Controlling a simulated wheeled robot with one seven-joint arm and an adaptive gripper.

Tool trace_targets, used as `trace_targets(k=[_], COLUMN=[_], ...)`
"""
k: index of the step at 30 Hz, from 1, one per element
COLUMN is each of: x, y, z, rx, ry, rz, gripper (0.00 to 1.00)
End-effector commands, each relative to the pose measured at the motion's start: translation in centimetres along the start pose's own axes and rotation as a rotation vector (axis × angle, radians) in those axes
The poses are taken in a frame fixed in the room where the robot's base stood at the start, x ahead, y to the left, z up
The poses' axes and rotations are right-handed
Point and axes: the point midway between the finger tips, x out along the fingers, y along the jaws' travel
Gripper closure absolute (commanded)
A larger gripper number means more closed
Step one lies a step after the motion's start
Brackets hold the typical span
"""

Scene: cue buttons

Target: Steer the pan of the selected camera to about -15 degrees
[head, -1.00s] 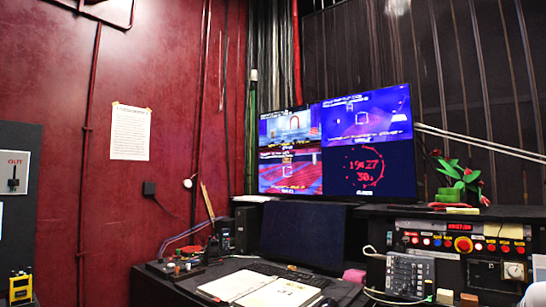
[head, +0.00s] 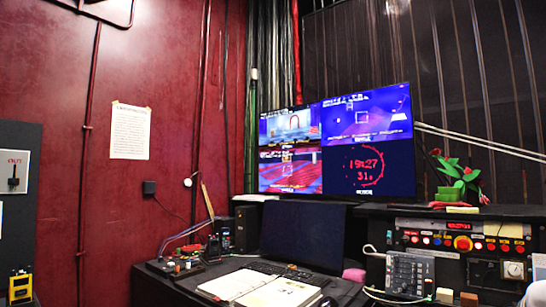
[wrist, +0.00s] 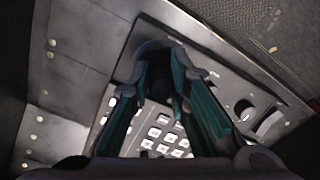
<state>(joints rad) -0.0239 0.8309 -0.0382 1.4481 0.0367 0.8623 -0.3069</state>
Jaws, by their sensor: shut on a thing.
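My gripper (wrist: 162,72) shows only in the wrist view, its two teal-padded fingers closed in around a dark stick-like part over a grey control panel (wrist: 228,88). The fingers hide most of the held part, so its tilt cannot be told. White push buttons (wrist: 165,134) lie on the panel between and beside the fingers. In the head view a large monitor (head: 318,145) shows three camera pictures and a red clock (head: 365,166). The upper-left picture has an arch, the upper-right is blue with a white box. The overlay text is too small to read, so the selected camera and its pan cannot be told.
A round knob (wrist: 269,122) sits on the panel right of my fingers. In the head view, an open book (head: 262,290) lies on the desk. A grey button unit (head: 410,274) stands before a console (head: 470,245) with a red button. A dark screen (head: 303,232) stands behind.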

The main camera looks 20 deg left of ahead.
Motion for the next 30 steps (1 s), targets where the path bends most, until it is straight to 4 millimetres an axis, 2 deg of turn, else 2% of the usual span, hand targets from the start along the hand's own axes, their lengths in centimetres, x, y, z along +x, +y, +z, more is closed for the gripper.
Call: trace_targets(k=[2, 3, 5, 16, 30], x=[0.1, 0.1, 0.1, -0.3, -3.7], y=[-0.1, -0.1, -0.1, 0.0, 0.0], z=[0.1, 0.1, 0.1, 0.0, 0.0], rx=[-0.001, -0.001, -0.001, 0.000, 0.000], ry=[-0.004, -0.004, -0.004, -0.001, 0.001], rz=[-0.003, -0.003, -0.002, -0.001, 0.000], gripper=[0.90, 0.79, 0.65, 0.65, 0.65])
